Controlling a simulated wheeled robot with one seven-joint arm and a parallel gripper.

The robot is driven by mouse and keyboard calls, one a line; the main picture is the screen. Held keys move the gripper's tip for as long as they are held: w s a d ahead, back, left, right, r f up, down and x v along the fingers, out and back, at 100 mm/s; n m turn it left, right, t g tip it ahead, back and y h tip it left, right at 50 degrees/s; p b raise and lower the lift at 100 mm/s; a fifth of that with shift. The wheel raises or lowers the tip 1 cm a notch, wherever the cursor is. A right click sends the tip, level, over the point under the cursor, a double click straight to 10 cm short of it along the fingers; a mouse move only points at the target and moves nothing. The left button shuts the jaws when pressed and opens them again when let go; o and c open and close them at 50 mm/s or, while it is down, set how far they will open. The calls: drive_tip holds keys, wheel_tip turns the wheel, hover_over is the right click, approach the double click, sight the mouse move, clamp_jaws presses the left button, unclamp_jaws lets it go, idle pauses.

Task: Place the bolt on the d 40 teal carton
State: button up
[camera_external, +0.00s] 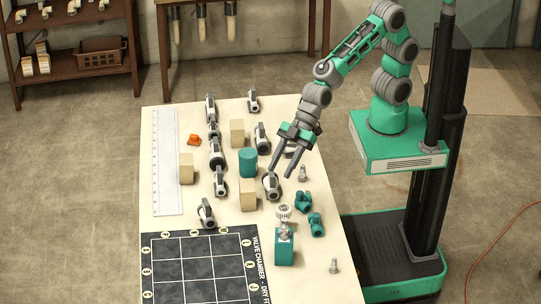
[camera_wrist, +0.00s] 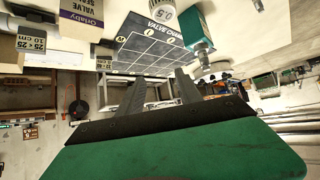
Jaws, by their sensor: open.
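A small grey bolt (camera_external: 302,173) stands on the table just right of my gripper (camera_external: 282,171). A second similar grey bolt (camera_external: 333,266) stands near the table's right edge, lower down. A teal carton (camera_external: 284,251) stands right of the dark grid; a silvery part (camera_external: 285,231) shows at its top, but whether it rests on it or behind it is unclear. The teal carton also shows in the wrist view (camera_wrist: 200,22); its print is unreadable. My gripper is open and empty, pointing down over the table near a grey fitting (camera_external: 271,186). Its fingers show in the wrist view (camera_wrist: 160,78).
Teal fittings (camera_external: 316,224) and a white ribbed part (camera_external: 284,211) stand near the teal carton. A white ruler (camera_external: 166,160) lies left. The dark grid mat (camera_external: 165,290) is clear.

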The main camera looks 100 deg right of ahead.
drive_tip(key=s+d+r+m+h, duration=0.1)
drive_tip(key=s+d+m+h, duration=0.1)
drive_tip(key=d, duration=0.8)
drive_tip(key=s+d+r+m+h, duration=0.1)
drive_tip(key=s+d+m+h, duration=0.15)
drive_tip(key=d, duration=0.75)
drive_tip(key=s+d+m+g+h, duration=0.3)
drive_tip(key=s+d+m, duration=0.1)
drive_tip(key=s+d, duration=0.6)
drive_tip(key=shift+s+d+f+m, duration=0.35)
drive_tip(key=shift+s+d, duration=0.05)
drive_tip(key=shift+d, duration=0.5)
